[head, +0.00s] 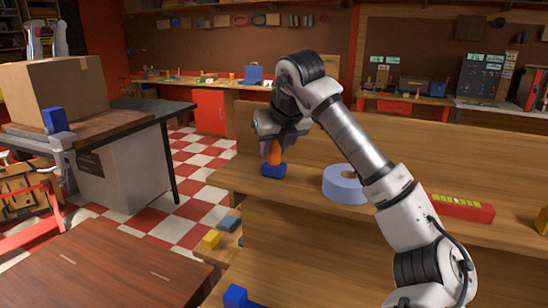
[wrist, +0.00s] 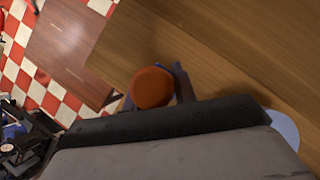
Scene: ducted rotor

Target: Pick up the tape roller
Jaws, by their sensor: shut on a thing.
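The tape roller (head: 274,154) has an orange handle and a blue lower part. It is upright at the left end of the wooden bench top (head: 225,178). My gripper (head: 271,146) comes down from above and is shut on the orange handle. In the wrist view the round orange end of the tape roller (wrist: 152,88) faces the camera, with bluish parts behind it. I cannot tell whether the blue part touches the bench top.
A lavender ring (head: 340,190) lies on the bench to the right, partly behind my arm. A red tray with yellow-green pieces (head: 462,207) is further right. Blue and yellow blocks (head: 211,239) sit lower down. A wooden table (head: 95,265) stands front left; checkered floor is open between.

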